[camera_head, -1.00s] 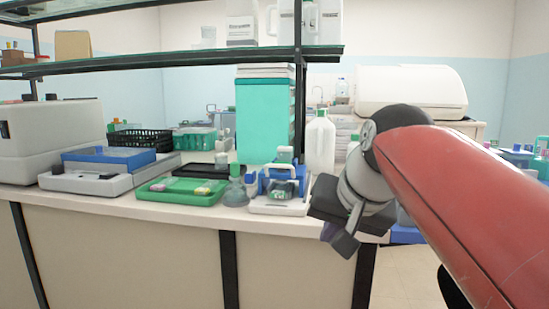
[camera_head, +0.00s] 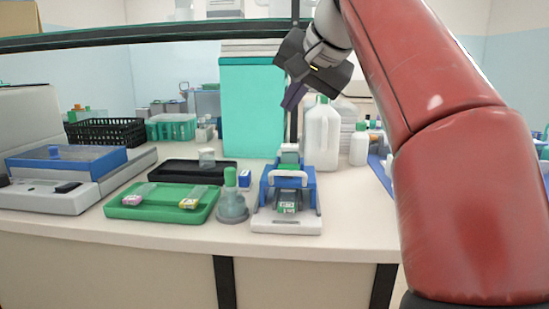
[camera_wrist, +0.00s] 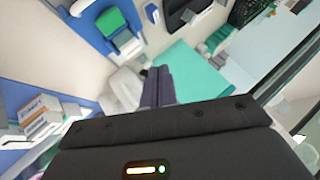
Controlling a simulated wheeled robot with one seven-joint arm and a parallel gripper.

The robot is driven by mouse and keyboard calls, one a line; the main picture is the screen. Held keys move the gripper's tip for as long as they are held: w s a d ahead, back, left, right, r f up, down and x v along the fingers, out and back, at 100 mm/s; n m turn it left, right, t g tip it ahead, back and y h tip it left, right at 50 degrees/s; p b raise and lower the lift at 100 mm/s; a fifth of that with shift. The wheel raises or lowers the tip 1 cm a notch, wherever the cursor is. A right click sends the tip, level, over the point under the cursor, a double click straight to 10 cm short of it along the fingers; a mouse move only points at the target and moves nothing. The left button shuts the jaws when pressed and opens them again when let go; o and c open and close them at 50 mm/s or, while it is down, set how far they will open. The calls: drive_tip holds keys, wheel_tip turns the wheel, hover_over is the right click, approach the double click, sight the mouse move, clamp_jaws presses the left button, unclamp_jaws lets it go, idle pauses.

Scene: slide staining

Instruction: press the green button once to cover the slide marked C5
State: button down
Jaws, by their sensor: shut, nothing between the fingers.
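The blue and white slide device (camera_head: 311,192) stands near the bench's front edge, with a pale handle across it. A slide with a green label (camera_head: 287,207) lies at its front; its marking is too small to read. A grey-green block (camera_head: 290,150) tops the device's back. In the wrist view a bright green block (camera_wrist: 111,21) sits on blue housing at upper left; I cannot tell if it is the button. My gripper (camera_head: 294,97) is shut and empty, tilted downward, above and behind the device. Its fingers (camera_wrist: 158,75) also show together in the wrist view.
A white jug (camera_head: 321,140) is behind right, a tall teal box (camera_head: 251,105) behind left. The bench front right is clear.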

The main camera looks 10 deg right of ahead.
sight(292, 168)
drive_tip(key=shift+f, duration=0.1)
idle(0.3)
wheel_tip(292, 168, down, 9)
drive_tip(key=b, duration=0.5)
drive_tip(key=shift+s+r, duration=0.1)
drive_tip(key=shift+r, duration=0.1)
drive_tip(key=shift+f, duration=0.1)
idle(1.7)
drive_tip(key=shift+f+b, duration=0.3)
drive_tip(key=shift+b, duration=0.1)
drive_tip(key=shift+f+b, duration=0.45)
drive_tip(key=shift+f, duration=0.2)
idle(0.8)
drive_tip(key=shift+r, duration=0.15)
drive_tip(key=shift+r+p, duration=0.9)
drive_tip(key=shift+p, duration=0.2)
drive_tip(key=shift+r, duration=0.1)
